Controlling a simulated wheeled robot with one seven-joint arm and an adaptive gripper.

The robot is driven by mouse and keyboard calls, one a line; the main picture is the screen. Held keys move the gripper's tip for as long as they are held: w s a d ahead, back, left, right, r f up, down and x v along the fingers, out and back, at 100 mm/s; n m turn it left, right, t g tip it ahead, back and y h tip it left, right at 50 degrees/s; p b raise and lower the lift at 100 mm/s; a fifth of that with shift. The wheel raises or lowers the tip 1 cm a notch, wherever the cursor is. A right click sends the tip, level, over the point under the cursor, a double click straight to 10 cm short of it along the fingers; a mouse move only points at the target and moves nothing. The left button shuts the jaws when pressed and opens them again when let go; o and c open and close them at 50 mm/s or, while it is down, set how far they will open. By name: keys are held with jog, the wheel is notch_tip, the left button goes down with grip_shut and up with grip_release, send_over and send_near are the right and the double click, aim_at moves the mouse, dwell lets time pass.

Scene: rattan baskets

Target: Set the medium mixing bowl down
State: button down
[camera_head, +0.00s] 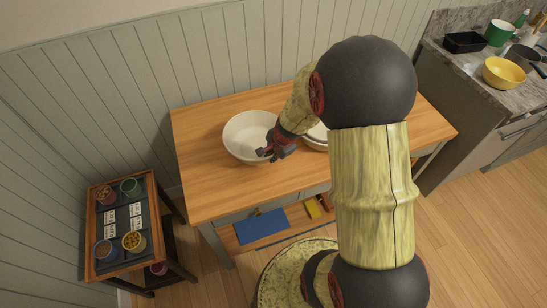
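A white mixing bowl (240,140) is upright at the left half of the wooden table (205,190). It appears to be on or just above the tabletop; I cannot tell which. My gripper (268,154) is at the bowl's right front rim, its dark fingers overlapping the rim and the inside. The view is too small to show whether the fingers grip the rim or stand apart. A second white dish or stack of bowls (317,140) stands to the right, mostly hidden behind my arm.
Bare tabletop lies left and in front of the bowl. A panelled wall (150,60) runs behind. A lower shelf holds a blue item (262,226). A small dark cart (127,265) with small bowls stands left. A counter (470,80) with a yellow bowl (503,73) is far right.

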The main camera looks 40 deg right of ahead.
jog(key=shift+s+b+x, duration=0.15)
jog(key=shift+b+x, duration=0.2)
jog(key=shift+x, duration=0.5)
jog(key=shift+s+b+x, duration=0.1)
jog(key=shift+b+x, duration=0.25)
jog(key=shift+x, duration=0.45)
jog(key=shift+d+f, duration=0.1)
jog(key=shift+f, duration=0.15)
jog(key=c, duration=2.5)
grip_release()
jog(key=shift+s+f, duration=0.15)
jog(key=o, duration=0.5)
jog(key=shift+c, duration=0.2)
